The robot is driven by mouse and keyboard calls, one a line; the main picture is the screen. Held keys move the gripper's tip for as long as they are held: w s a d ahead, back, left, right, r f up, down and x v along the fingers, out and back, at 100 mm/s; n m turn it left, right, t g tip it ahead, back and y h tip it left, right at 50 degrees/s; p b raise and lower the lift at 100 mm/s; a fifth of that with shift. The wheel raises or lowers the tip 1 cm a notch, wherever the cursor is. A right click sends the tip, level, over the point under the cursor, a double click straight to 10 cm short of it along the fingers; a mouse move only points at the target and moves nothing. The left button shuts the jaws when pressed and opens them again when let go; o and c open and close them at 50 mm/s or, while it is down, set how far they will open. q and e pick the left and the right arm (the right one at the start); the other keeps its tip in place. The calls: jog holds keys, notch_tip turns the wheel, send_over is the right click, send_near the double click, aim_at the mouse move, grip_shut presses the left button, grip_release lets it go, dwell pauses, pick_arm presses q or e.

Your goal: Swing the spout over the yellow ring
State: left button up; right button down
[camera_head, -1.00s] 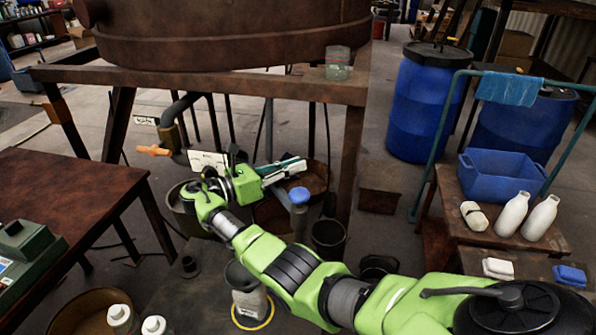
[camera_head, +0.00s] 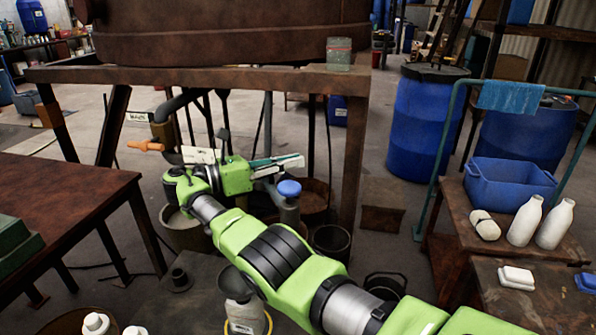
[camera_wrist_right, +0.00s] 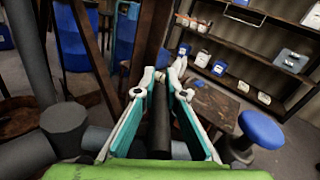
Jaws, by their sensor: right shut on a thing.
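My right gripper (camera_head: 290,163) is under the vat's frame. In the right wrist view its white and teal fingers (camera_wrist_right: 161,88) are shut on a dark bar (camera_wrist_right: 161,125); I cannot tell whether this bar belongs to the spout. The yellow ring (camera_head: 264,325) lies on the floor at the bottom of the head view, around a grey-white jug (camera_head: 240,312), partly hidden by my arm. My left gripper is not in view.
A blue-topped post (camera_head: 289,189) stands close beside my right gripper. A dark bucket (camera_head: 332,242) stands right of my forearm. A brown table (camera_head: 60,205) is at left, a blue crate (camera_head: 508,180) at right.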

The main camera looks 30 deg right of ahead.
jog(key=shift+a+f, duration=0.1)
dwell(0.5)
jog(key=c, duration=2)
grip_release()
jog(key=shift+c, duration=0.2)
notch_tip(320, 180, up, 10)
jog(key=shift+r, duration=0.1)
